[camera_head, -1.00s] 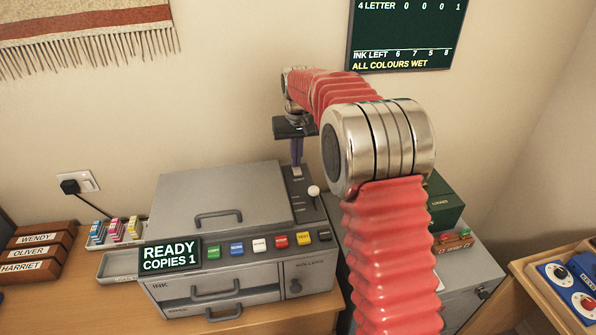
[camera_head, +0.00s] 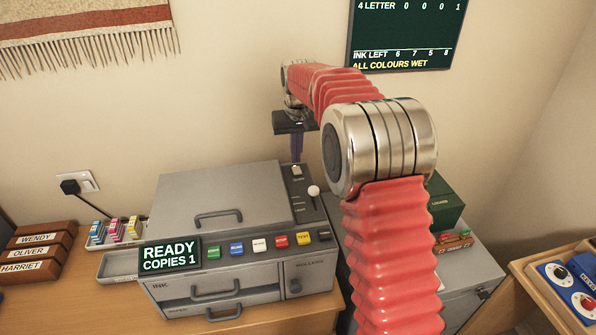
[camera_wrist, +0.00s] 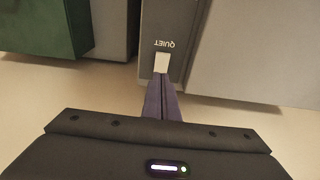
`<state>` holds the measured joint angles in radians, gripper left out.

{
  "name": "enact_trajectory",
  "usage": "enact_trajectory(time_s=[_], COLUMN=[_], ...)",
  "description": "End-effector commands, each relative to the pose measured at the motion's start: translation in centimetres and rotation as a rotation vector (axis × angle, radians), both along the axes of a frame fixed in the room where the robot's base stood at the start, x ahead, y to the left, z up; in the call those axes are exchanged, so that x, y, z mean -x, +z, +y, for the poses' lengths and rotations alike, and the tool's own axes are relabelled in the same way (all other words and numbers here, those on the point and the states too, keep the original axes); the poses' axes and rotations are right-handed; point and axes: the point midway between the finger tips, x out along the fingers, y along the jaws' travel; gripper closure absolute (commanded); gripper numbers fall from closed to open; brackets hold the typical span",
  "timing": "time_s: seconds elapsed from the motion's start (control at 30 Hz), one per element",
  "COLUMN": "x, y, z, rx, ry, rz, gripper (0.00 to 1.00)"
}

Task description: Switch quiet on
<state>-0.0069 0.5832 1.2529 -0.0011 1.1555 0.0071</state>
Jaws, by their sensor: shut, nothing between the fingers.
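The quiet switch (camera_head: 296,169) is a small pale rocker or slider at the back end of the dark strip on the grey copier's (camera_head: 225,185) right side. In the wrist view the pale switch (camera_wrist: 162,62) sits beside the word QUIET, which reads upside down. My gripper (camera_head: 297,159) is shut and empty, its dark fingers pointing down at the back end of the strip. In the wrist view the fingertips (camera_wrist: 162,78) are right at the switch's wall-side edge. I cannot tell whether they touch it.
A white-knobbed lever (camera_head: 314,191) stands further forward on the same strip. Coloured buttons (camera_head: 260,245) line the copier's front beside a READY, COPIES 1 display (camera_head: 169,255). A green box (camera_head: 445,203) stands to the right. The wall is close behind my gripper.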

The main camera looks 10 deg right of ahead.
Motion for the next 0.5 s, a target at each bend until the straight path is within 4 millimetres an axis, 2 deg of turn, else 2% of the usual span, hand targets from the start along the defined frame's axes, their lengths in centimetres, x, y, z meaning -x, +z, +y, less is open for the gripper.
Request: enact_trajectory(time_s=[0.5], x=[0.0], y=[3.0], z=[0.0], rx=[0.0], ry=[0.0], rz=[-0.002], gripper=[1.0])
